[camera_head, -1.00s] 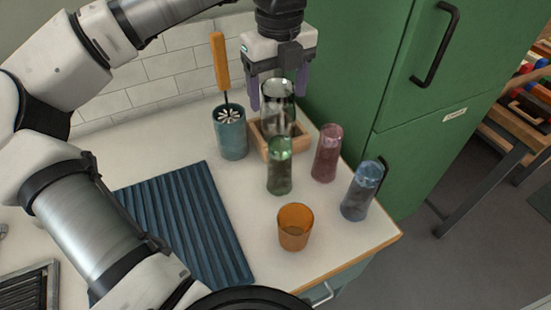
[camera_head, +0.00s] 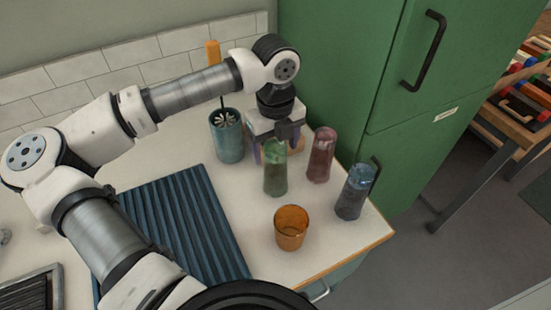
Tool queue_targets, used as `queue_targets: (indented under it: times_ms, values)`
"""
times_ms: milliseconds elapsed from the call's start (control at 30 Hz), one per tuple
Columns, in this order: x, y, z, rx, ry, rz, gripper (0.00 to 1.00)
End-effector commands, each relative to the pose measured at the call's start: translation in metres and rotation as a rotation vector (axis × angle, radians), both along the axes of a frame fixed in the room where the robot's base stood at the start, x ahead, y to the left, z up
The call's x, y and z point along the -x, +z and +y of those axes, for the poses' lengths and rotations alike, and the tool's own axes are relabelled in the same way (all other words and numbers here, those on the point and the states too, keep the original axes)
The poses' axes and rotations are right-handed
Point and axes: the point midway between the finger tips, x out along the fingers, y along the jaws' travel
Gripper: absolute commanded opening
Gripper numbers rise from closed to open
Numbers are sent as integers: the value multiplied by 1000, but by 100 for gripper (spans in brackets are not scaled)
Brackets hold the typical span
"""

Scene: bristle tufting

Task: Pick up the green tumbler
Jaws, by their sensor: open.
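The green tumbler (camera_head: 275,172) stands upright on the white counter, a tall see-through glass. My gripper (camera_head: 273,152) points down just behind it, with its purple fingers apart on either side of the tumbler's upper part in the picture. I cannot tell whether the fingers surround the glass or are still behind it. No contact shows. The clear glass seen earlier is hidden behind my gripper and arm.
A pink tumbler (camera_head: 321,155) and a blue tumbler (camera_head: 354,192) stand to the right. An orange cup (camera_head: 291,228) is in front. A teal holder (camera_head: 228,140) with a brush is at left. A ribbed blue mat (camera_head: 190,225) lies left. The green cabinet (camera_head: 335,75) borders the counter.

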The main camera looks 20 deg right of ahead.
Motion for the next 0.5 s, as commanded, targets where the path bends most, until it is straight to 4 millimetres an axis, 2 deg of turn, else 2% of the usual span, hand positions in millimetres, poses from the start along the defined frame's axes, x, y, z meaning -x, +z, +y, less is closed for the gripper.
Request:
queue_targets:
  times_ms: [100, 300, 500]
  values:
    - [1, -7, 0, 1, -1, 1, 72]
    - [0, -7, 0, 1, 0, 0, 71]
    - [0, -7, 0, 1, 0, 0, 45]
